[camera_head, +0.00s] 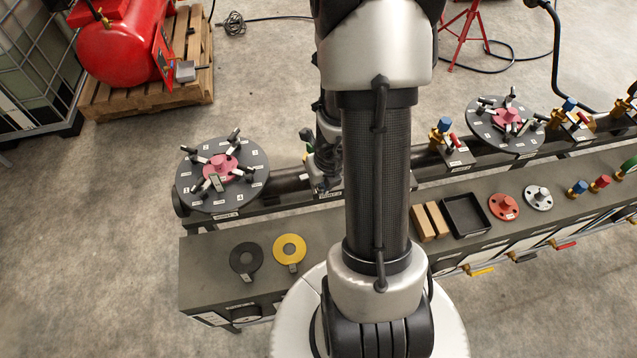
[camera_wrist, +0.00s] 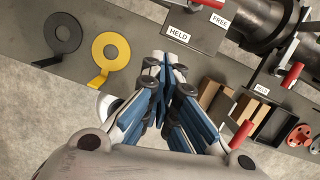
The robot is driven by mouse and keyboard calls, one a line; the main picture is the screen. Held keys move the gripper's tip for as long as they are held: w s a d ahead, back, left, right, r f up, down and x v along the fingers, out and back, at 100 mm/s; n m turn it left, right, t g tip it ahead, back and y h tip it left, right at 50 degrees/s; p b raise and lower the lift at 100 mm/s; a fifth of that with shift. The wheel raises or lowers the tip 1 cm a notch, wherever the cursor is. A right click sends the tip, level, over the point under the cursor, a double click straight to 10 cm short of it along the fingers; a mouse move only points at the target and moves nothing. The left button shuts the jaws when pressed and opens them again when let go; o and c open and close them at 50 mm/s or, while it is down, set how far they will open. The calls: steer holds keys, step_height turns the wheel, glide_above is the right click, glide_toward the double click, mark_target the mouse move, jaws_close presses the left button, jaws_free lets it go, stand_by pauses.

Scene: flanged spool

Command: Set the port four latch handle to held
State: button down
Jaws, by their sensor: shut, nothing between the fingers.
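In the wrist view a dark plate (camera_wrist: 196,40) carries a HELD label (camera_wrist: 178,34) and a FREE label (camera_wrist: 219,20). A red handle (camera_wrist: 212,3) is cut off at the top edge beside FREE. Two more red handles show at the right (camera_wrist: 290,76) and lower right (camera_wrist: 241,134). A second plate label (camera_wrist: 262,90) sits near the right one. No port number is readable, so I cannot tell which handle is port four's. My gripper (camera_wrist: 165,62) is shut and empty, below the HELD label in the picture and apart from the handles. My arm hides much of the middle in the head view.
A grey bench holds a black ring (camera_head: 246,258), a yellow ring (camera_head: 289,248), tan blocks (camera_head: 431,221) and a black tray (camera_head: 465,214). Behind it run a dark pipe and two round plates with several handles, left (camera_head: 190,193) and right (camera_head: 484,125).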

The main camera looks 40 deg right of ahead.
steer(key=w+f+b, duration=0.1)
steer(key=f, duration=0.1)
steer(key=w+d+f+b, duration=0.1)
steer(key=w+f, duration=0.1)
steer(key=f, duration=0.1)
steer(key=w+f+b, duration=0.1)
steer(key=f, duration=0.1)
steer(key=shift+w+d+f, duration=0.3)
steer(key=shift+d+f, duration=0.05)
steer(key=shift+f, duration=0.05)
steer(key=shift+w+d+f+p, duration=0.15)
steer(key=shift+w+d+p, duration=0.1)
steer(key=shift+w+p, duration=0.25)
